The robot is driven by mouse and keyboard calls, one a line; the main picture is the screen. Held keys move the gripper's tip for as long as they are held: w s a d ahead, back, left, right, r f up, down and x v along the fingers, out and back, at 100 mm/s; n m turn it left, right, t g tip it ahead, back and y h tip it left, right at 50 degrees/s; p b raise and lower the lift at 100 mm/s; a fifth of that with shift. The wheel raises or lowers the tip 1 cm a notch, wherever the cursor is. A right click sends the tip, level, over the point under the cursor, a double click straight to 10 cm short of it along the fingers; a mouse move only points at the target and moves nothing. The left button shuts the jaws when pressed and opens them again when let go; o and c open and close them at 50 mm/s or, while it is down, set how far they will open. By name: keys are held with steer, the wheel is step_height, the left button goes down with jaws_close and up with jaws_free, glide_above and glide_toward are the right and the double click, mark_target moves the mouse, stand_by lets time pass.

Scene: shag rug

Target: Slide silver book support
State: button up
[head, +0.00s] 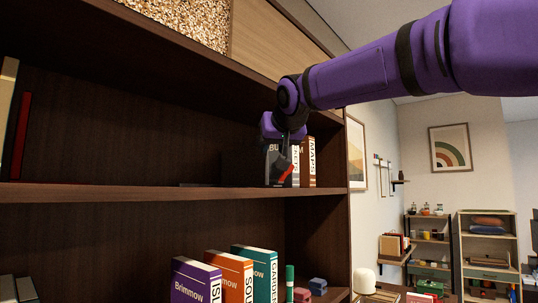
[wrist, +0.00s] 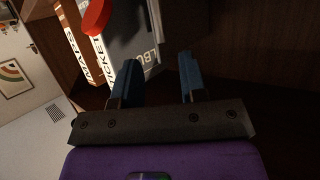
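A dark upright panel (head: 236,168) stands on the middle shelf, left of the books, with a thin flat piece low on the board beside it. It may be the silver book support, but shade hides its colour. My gripper (head: 284,162) is in front of the dark grey book at the row's left end. In the wrist view, my gripper's two blue fingers (wrist: 160,80) are apart, with nothing clearly held between them. The grey book (wrist: 130,35) lies just beyond the left finger. I cannot tell whether the fingers touch anything.
A red piece (wrist: 96,17) shows before the books. Purple, orange and teal books (head: 233,272) stand below. The middle shelf (head: 120,194) is largely bare to the left.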

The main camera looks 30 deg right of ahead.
steer(key=shift+v, duration=2.25)
steer(key=shift+w, duration=0.1)
steer(key=shift+c, duration=0.5)
